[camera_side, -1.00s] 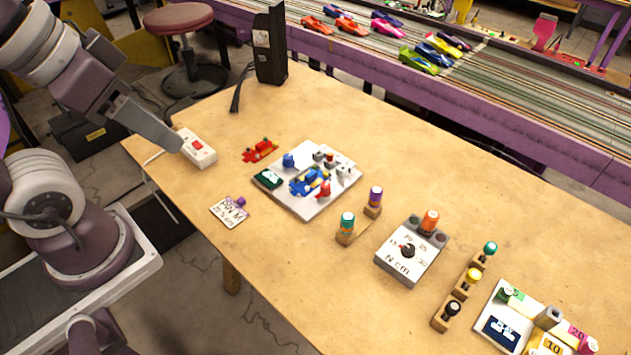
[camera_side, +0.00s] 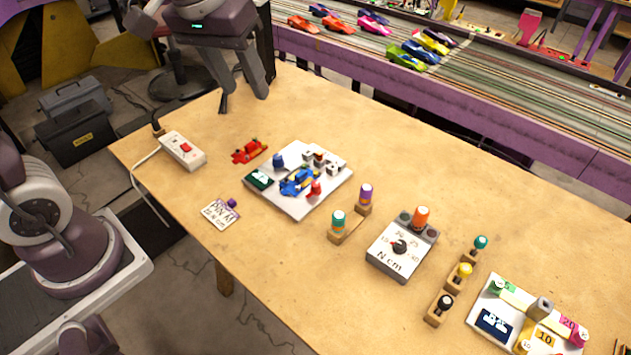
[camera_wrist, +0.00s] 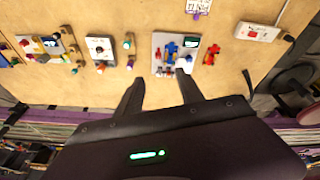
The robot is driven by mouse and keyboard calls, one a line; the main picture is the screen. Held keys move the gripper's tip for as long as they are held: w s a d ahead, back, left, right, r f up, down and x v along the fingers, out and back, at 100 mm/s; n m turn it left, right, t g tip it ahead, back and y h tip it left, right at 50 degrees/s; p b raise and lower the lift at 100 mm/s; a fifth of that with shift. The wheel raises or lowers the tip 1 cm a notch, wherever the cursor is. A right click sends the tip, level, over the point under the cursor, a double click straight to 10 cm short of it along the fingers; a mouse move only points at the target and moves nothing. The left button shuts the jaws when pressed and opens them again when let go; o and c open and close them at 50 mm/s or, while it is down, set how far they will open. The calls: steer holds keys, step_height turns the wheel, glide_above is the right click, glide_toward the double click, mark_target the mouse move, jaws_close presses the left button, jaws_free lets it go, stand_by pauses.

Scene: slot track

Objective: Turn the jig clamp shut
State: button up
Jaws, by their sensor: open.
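The jig (camera_side: 292,207) is a white plate on the table with a blue car (camera_side: 298,181) on it. A red knob-like piece (camera_side: 315,188) stands at the car's near right side and a blue one (camera_side: 278,160) at the back left. I cannot tell which is the clamp or how far it is turned. My gripper (camera_side: 244,90) is open and empty, above the table's back left part, behind and apart from the jig. In the wrist view the jig (camera_wrist: 157,66) lies beyond my open fingertips (camera_wrist: 160,78).
A red car (camera_side: 250,151) and a power strip (camera_side: 183,150) lie left of the jig. Bottles on wooden stands (camera_side: 338,222) and a torque dial box (camera_side: 385,262) stand to its right. A black cable (camera_side: 222,103) lies near the back edge. The table's back right is clear.

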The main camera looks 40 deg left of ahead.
steer(key=w+f+n+g, duration=0.2)
steer(key=w+f, duration=0.8)
steer(key=w, duration=0.1)
steer(key=n+g, duration=0.1)
steer(key=n, duration=0.2)
glide_toward(316, 184)
steer(key=shift+n, duration=0.3)
step_height(316, 184, down, 9)
steer(key=shift+w+r, duration=0.15)
jaws_close()
